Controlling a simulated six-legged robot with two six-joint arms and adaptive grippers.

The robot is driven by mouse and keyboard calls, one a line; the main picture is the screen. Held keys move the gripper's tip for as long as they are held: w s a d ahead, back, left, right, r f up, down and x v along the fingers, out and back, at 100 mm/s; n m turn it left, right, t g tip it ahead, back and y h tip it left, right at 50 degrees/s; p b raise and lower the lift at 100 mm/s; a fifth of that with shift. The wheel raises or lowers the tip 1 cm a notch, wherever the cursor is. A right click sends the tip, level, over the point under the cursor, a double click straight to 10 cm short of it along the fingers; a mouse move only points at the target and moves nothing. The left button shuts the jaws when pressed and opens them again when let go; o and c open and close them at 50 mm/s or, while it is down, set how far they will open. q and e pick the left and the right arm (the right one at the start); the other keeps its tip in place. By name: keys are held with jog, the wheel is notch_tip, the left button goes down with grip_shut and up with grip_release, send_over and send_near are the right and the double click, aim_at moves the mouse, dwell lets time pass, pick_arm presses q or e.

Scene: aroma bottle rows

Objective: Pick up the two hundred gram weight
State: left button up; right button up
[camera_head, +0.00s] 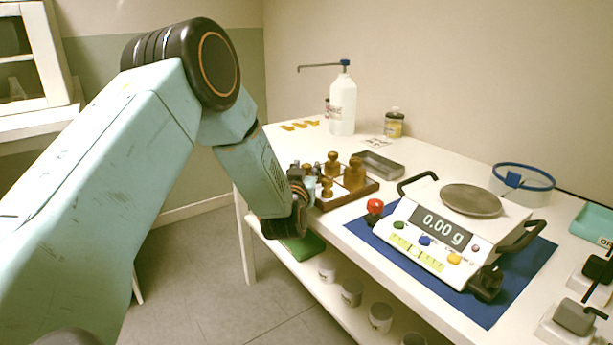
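Several brass weights of different sizes stand in a brown wooden tray (362,194) at the table's left edge. The largest weight (354,176) is at the right of the tray, and a medium one (332,165) stands behind and left of it. I cannot read any marking, so I cannot tell which is two hundred grams. My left gripper (311,182) is at the tray's left side, close to the smaller weights, and hides part of them. Whether its fingers are open or touching a weight is too small to tell. My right gripper is not in view.
A balance (469,232) reading 0.00 g stands on a blue mat (510,283) right of the tray. Behind the tray are a grey dish (379,164), a pump bottle (342,105) and a yellow-labelled jar (394,124). A lower shelf (313,286) holds several white cups.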

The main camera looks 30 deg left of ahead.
pick_arm(q)
grip_shut()
dwell(0.3)
